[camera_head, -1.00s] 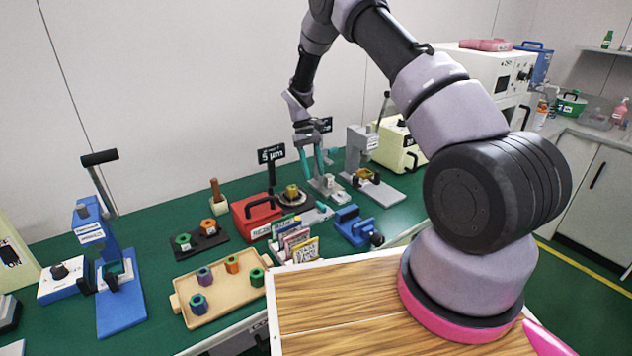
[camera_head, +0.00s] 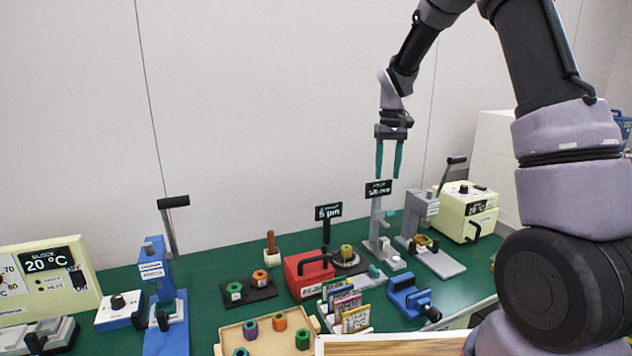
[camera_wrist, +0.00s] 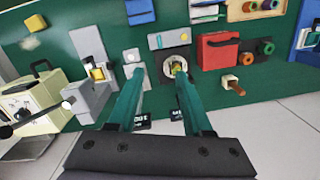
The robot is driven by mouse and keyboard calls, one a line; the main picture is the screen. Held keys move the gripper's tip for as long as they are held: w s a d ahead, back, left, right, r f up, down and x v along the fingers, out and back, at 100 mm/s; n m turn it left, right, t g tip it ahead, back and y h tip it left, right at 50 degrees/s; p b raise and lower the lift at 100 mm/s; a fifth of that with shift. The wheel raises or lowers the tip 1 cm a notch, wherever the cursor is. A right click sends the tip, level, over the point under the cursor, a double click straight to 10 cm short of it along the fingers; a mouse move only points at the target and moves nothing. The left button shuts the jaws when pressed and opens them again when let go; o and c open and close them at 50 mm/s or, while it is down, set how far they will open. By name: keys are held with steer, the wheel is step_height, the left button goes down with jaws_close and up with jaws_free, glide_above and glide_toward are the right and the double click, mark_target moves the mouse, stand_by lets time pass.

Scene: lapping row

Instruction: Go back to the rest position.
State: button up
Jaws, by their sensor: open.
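My gripper (camera_head: 388,158) hangs in the air above the back of the green bench (camera_head: 216,293), in front of the pale wall. Its two teal fingers point down and stand apart with nothing between them. In the wrist view my gripper (camera_wrist: 158,103) is also open and empty. Below it stand a grey stand with a dark sign (camera_head: 378,189) and a red machine (camera_head: 309,275) with a black handle and a round plate carrying an olive nut (camera_head: 346,252).
A blue press (camera_head: 165,315), a tan tray (camera_head: 232,337) with several coloured nuts, a card rack (camera_head: 346,305) and a blue vise (camera_head: 412,296) stand lower. The air around my gripper looks clear.

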steer(key=s+d+r+m+t, duration=0.1)
steer(key=s+d+r+t, duration=0.1)
steer(key=s+r, duration=0.55)
steer(key=s+d+r+m+t, duration=0.1)
steer(key=s+r+t, duration=0.1)
steer(key=s, duration=0.4)
steer(key=s+r+m+t+y, duration=0.1)
steer(key=s+r+m+t, duration=0.1)
steer(key=s+r, duration=0.3)
steer(key=s+d+r+m+t, duration=0.1)
steer(key=s+r, duration=0.3)
steer(key=s, duration=0.5)
steer(key=shift+d+m+t+y, duration=0.3)
steer(key=shift+d+t+y, duration=0.1)
steer(key=shift+t, duration=0.2)
steer(key=shift+w, duration=0.1)
